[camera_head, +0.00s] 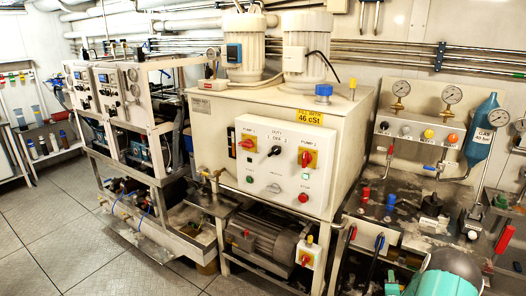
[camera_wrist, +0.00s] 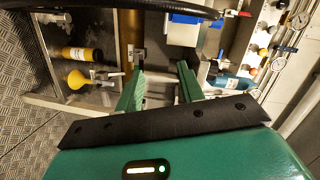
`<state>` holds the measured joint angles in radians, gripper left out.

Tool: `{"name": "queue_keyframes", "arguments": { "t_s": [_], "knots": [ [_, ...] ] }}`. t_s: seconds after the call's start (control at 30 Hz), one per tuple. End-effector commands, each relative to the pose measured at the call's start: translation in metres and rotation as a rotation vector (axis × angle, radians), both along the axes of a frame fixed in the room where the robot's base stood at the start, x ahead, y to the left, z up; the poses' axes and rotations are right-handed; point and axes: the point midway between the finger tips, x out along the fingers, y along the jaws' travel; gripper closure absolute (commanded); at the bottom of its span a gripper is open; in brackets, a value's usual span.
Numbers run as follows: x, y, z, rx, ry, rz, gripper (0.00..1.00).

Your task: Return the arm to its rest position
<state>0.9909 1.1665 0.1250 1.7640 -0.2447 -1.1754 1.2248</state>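My gripper (camera_wrist: 160,69) shows in the wrist view as two green fingers standing apart with nothing between them. Behind the fingers are a black plate and my green wrist housing with a lit indicator. In the head view, a teal and grey part of my arm (camera_head: 446,274) shows at the bottom right edge, in front of the workbench; the fingers are not visible there. The wrist view looks down on equipment turned sideways in the picture, with a yellow cylinder (camera_wrist: 82,54) to the left of the fingers and a blue gas bottle (camera_wrist: 232,83) to the right.
A white control cabinet (camera_head: 275,150) with red, yellow and black switches stands in the middle of the head view. A gauge panel (camera_head: 424,128) and the gas bottle (camera_head: 481,130) are at the right, above a cluttered bench. Open floor (camera_head: 45,235) lies at the left.

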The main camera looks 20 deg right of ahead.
Motion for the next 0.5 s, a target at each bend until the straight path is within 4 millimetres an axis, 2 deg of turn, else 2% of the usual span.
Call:
{"name": "queue_keyframes", "arguments": {
  "t_s": [0.03, 0.2, 0.33, 0.5],
  "knots": [
    [0.017, 0.008, 0.022, -0.022, 0.037, 0.033, 0.62],
    [0.058, 0.043, 0.085, -0.091, 0.205, 0.14, 0.62],
    [0.08, 0.079, 0.132, -0.147, 0.328, 0.222, 0.62],
    [0.096, 0.133, 0.191, -0.223, 0.477, 0.332, 0.62]
  ]
}}
